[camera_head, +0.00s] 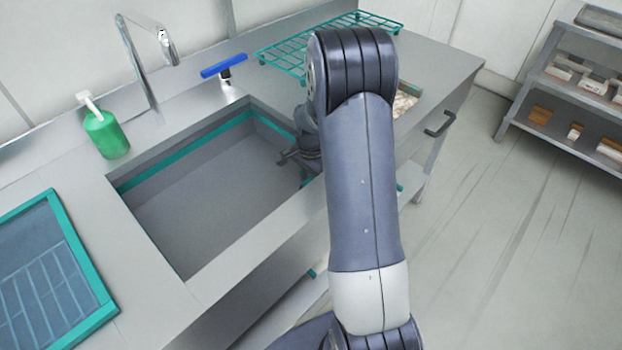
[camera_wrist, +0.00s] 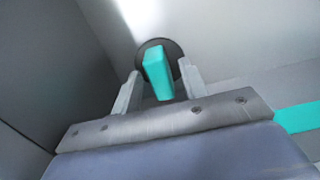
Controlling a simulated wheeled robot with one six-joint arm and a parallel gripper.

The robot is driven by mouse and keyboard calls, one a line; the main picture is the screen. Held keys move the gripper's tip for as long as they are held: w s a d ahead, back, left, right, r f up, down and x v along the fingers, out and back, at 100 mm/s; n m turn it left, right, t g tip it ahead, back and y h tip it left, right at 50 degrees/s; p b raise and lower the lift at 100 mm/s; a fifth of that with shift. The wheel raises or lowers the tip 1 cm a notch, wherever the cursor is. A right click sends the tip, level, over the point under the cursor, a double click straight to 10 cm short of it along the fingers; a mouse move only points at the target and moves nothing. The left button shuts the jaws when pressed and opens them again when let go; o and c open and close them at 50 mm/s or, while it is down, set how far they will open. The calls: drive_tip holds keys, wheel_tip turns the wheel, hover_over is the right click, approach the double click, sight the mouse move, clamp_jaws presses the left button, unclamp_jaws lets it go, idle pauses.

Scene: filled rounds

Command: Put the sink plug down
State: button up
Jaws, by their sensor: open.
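The sink plug has a teal upright handle (camera_wrist: 158,74) and a dark round base, seen in the wrist view against a pale grey surface. My gripper (camera_wrist: 159,70) is open, with one finger on each side of the handle; a narrow gap seems to show on each side. In the head view my gripper (camera_head: 287,158) is down inside the sink (camera_head: 190,225), at its right end. The plug is not visible there, hidden by my gripper and arm. I cannot tell whether a drain hole lies under the base.
A tall tap (camera_head: 138,65), a blue-handled lever (camera_head: 224,68) and a green soap bottle (camera_head: 106,133) stand behind the sink. A teal wire rack (camera_head: 285,52) lies on the right counter. A teal-framed basin (camera_head: 70,235) is at the left. The sink's left part is clear.

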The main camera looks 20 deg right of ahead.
sight(311, 179)
wheel_tip(311, 179, up, 12)
idle(0.3)
